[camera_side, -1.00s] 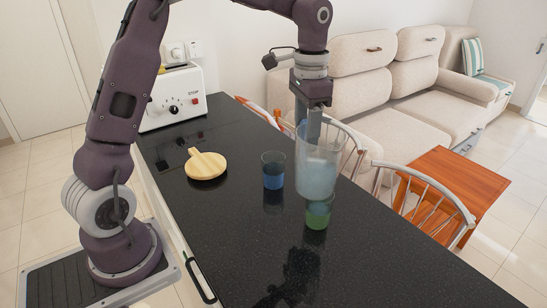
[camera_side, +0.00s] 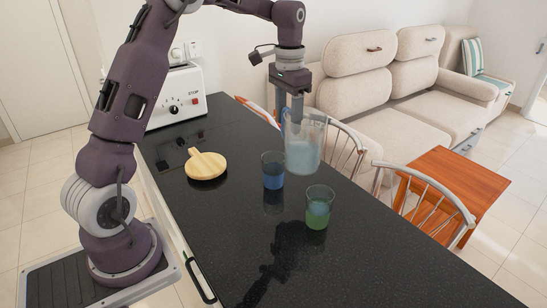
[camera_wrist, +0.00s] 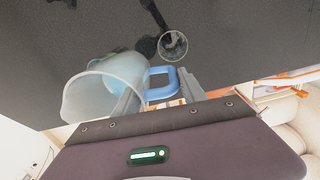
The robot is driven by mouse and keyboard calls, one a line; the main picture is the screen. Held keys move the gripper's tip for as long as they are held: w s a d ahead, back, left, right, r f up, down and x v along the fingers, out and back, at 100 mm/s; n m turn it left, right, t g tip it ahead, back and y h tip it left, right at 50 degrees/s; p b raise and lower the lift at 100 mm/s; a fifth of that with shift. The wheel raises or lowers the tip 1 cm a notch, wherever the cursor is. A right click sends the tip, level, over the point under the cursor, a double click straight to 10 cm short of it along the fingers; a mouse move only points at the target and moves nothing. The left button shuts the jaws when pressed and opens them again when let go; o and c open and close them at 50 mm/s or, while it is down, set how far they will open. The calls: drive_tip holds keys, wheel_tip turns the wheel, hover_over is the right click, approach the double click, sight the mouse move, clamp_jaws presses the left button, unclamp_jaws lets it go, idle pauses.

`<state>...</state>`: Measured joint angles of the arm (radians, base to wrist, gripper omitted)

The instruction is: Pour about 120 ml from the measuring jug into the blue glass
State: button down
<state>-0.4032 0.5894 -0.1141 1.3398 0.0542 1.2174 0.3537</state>
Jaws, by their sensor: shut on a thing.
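The clear measuring jug (camera_side: 304,150) holds pale blue liquid. My gripper (camera_side: 290,108) is shut on its handle, and the jug hangs nearly upright, apparently above the counter. In the wrist view the jug (camera_wrist: 88,98) is left of my gripper (camera_wrist: 160,92), with its blue handle (camera_wrist: 160,72) between the fingers. The blue glass (camera_side: 273,172) stands on the counter just left of the jug in the side view, with blue in its lower part. The jug's exact height above the counter is hard to tell.
A green glass (camera_side: 318,210) stands nearer the side camera, below the jug in the picture. A round wooden board (camera_side: 206,166) and a white toaster (camera_side: 176,98) are farther left. Chairs (camera_side: 345,150) line the counter's right edge. The black counter's near part (camera_side: 370,265) is clear.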

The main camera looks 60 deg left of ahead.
drive_tip(key=s+a+f+n, duration=0.15)
drive_tip(key=a+n, duration=0.25)
drive_tip(key=a, duration=1.4)
drive_tip(key=s+a+f+n, duration=0.1)
drive_tip(key=s+a+f, duration=0.1)
drive_tip(key=s, duration=0.3)
drive_tip(key=s+a+f+n, duration=0.1)
drive_tip(key=s+a+f, duration=0.2)
drive_tip(key=s, duration=0.3)
drive_tip(key=shift+s+f, duration=0.2)
drive_tip(key=shift+f, duration=0.4)
drive_tip(key=shift+d+r, duration=0.1)
drive_tip(key=w+d+r+g+y, duration=0.3)
drive_tip(key=w+d+g+y, duration=0.1)
drive_tip(key=d+y, duration=0.3)
drive_tip(key=shift+r+y, duration=0.15)
drive_tip(key=shift+y, duration=0.15)
drive_tip(key=shift+d, duration=0.15)
